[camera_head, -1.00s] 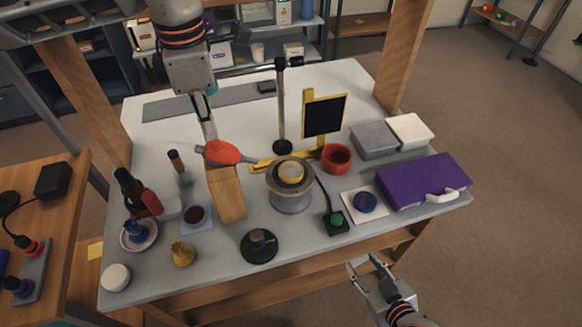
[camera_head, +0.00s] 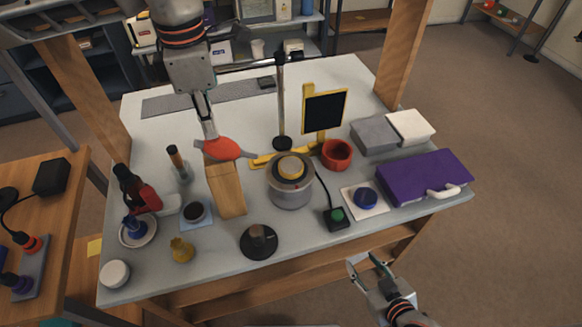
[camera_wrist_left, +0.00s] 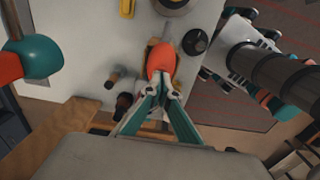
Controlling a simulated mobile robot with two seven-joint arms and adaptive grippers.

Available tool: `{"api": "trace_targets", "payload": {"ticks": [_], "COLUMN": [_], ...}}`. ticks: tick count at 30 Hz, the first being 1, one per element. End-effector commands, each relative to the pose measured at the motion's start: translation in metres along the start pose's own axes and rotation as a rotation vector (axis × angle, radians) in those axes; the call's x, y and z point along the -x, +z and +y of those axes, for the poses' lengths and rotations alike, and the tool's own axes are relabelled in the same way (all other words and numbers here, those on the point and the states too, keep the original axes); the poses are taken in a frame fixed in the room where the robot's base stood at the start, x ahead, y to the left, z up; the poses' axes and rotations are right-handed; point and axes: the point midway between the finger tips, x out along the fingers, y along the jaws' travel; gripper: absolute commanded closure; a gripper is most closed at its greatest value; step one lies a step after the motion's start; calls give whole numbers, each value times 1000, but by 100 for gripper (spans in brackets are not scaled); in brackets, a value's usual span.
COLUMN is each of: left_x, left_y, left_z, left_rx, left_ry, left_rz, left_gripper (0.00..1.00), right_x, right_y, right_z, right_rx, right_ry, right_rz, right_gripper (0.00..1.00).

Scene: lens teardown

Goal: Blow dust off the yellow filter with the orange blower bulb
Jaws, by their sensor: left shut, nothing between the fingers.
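The orange blower bulb (camera_head: 223,149) lies on top of the upright wooden block (camera_head: 226,190), its nozzle pointing right toward the grey cylinder (camera_head: 290,192). A yellow disc (camera_head: 292,167), which looks like the yellow filter, sits on top of that cylinder; I cannot make out dust on it. My left gripper (camera_head: 210,134) is shut at the back edge of the bulb, with nothing between its fingers. In the left wrist view its fingertips (camera_wrist_left: 161,92) meet right at the bulb (camera_wrist_left: 161,60); I cannot tell whether they touch it. My right gripper (camera_head: 369,264) is open and empty in front of the table.
A red cup (camera_head: 337,154), a green-button box (camera_head: 336,218) and a purple case (camera_head: 425,180) are to the right. A black round base (camera_head: 259,241) stands in front.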

Motion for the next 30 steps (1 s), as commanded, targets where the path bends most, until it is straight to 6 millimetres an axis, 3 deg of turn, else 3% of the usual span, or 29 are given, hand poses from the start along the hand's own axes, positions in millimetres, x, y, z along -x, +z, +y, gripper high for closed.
{"api": "trace_targets", "payload": {"ticks": [16,30], "left_x": [-22,-7], "left_y": [0,0], "left_z": [0,0], "left_rx": [-1,-1], "left_ry": [-1,1], "left_rz": [0,0], "left_gripper": [100,100], "right_x": [-6,-1], "right_y": [9,1], "right_z": [-1,0], "right_rx": [-1,0], "right_ry": [0,0], "right_rz": [3,0], "right_gripper": [60,60]}}
